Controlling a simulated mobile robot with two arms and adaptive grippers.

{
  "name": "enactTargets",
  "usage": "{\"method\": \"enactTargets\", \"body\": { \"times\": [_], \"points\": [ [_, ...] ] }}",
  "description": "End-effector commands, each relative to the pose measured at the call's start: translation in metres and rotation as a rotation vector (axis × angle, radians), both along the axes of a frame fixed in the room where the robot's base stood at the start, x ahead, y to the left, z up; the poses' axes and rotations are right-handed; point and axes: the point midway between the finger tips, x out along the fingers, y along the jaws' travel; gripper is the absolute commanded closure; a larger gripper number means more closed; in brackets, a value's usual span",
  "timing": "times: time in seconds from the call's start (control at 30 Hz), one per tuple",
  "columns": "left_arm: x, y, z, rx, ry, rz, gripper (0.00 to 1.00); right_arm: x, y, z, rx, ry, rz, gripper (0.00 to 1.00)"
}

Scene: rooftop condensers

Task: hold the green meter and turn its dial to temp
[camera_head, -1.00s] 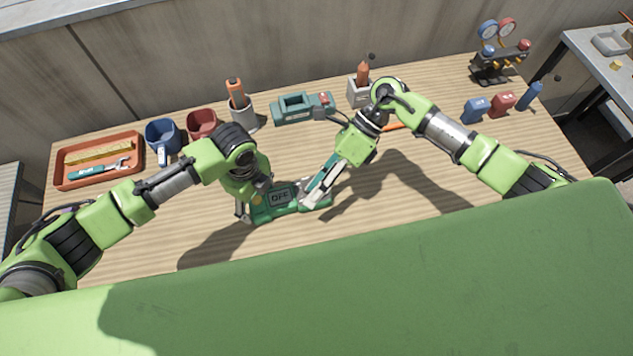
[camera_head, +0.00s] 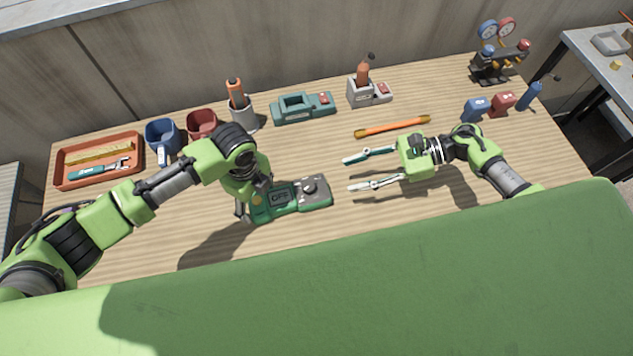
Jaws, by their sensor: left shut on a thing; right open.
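The green meter (camera_head: 291,208) lies flat on the wooden table, near the front middle. Its small screen (camera_head: 279,197) appears to read OFF, and its dark round dial (camera_head: 310,187) is on the right part of its face. The dial's pointer is too small to read. My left gripper (camera_head: 250,205) is shut on the meter's left end; its fingers are partly hidden by the arm. My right gripper (camera_head: 357,172) is open and empty, to the right of the meter and apart from it, its two fingers pointing left toward the dial.
An orange rod (camera_head: 392,127) lies behind my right gripper. Along the back are an orange tray (camera_head: 62,172), a blue mug (camera_head: 160,136), a red mug (camera_head: 202,124), a grey holder (camera_head: 243,117), a teal device (camera_head: 292,113) and a gauge manifold (camera_head: 500,62). The table's front middle is fairly clear.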

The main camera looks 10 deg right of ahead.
Motion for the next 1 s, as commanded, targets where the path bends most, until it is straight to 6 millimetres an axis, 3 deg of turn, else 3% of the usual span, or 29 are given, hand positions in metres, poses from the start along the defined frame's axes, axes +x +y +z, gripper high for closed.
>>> {"method": "enactTargets", "body": {
  "times": [0.3, 0.5, 0.97, 1.0],
  "points": [
    [-0.003, 0.0, -0.002, 0.0, 0.006, 0.0, 0.71, 0.006, 0.06, -0.023, 0.004, 0.0, 0.002, 0.6],
    [-0.003, 0.0, -0.002, 0.001, 0.007, 0.0, 0.71, 0.009, 0.087, -0.035, 0.002, 0.002, 0.001, 0.6],
    [-0.003, 0.0, -0.002, 0.001, 0.007, 0.0, 0.71, 0.01, 0.098, -0.04, 0.0, 0.002, 0.002, 0.6],
    [-0.003, 0.0, -0.002, 0.001, 0.007, 0.0, 0.71, 0.01, 0.098, -0.04, 0.0, 0.002, 0.002, 0.7]
  ]
}}
